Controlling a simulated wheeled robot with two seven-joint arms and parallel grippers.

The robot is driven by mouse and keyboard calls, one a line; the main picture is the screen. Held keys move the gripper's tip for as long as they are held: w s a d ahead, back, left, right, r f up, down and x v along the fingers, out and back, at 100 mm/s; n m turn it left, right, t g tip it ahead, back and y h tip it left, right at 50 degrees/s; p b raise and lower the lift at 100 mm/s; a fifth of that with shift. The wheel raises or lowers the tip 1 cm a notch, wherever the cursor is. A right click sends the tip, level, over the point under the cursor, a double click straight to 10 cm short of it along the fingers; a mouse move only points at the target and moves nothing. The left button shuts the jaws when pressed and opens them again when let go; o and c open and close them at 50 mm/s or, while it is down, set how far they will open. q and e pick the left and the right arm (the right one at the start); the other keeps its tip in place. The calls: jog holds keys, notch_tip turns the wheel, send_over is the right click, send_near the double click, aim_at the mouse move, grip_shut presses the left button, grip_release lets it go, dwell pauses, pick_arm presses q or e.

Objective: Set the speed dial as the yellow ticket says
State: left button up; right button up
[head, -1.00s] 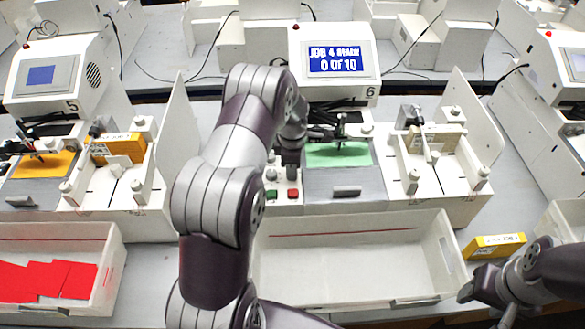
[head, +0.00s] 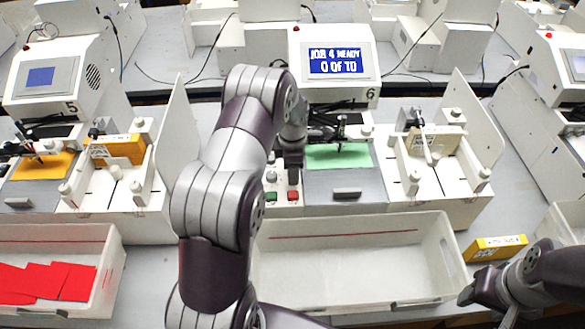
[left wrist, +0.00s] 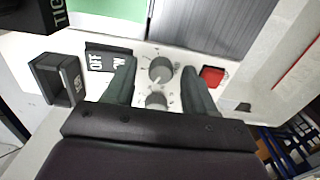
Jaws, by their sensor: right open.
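The plotter's control panel shows in the left wrist view with two grey dials, an upper dial (left wrist: 161,68) and a lower dial (left wrist: 156,100). I cannot read which is the speed dial. My left gripper (head: 292,181) points down over the panel. In the left wrist view its fingers (left wrist: 160,72) are apart, one on each side of the dials, with gaps showing. The plotter's screen (head: 338,60) reads "JOB 4 READY, 0 OF 10". My right gripper (head: 478,291) is open at the lower right. No readable yellow ticket shows.
Green paper (head: 339,156) lies on the plotter bed. An empty white tray (head: 345,226) stands in front. A yellow box (head: 495,247) lies at the right.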

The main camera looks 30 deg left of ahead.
pick_arm(q)
notch_tip(320, 180, up, 7)
jog(key=b, duration=0.2)
jog(key=shift+r+b, duration=0.15)
jog(key=shift+b, duration=0.15)
notch_tip(320, 180, up, 5)
jog(key=p, duration=0.2)
jog(key=shift+r+p, duration=0.2)
jog(key=shift+p, duration=0.1)
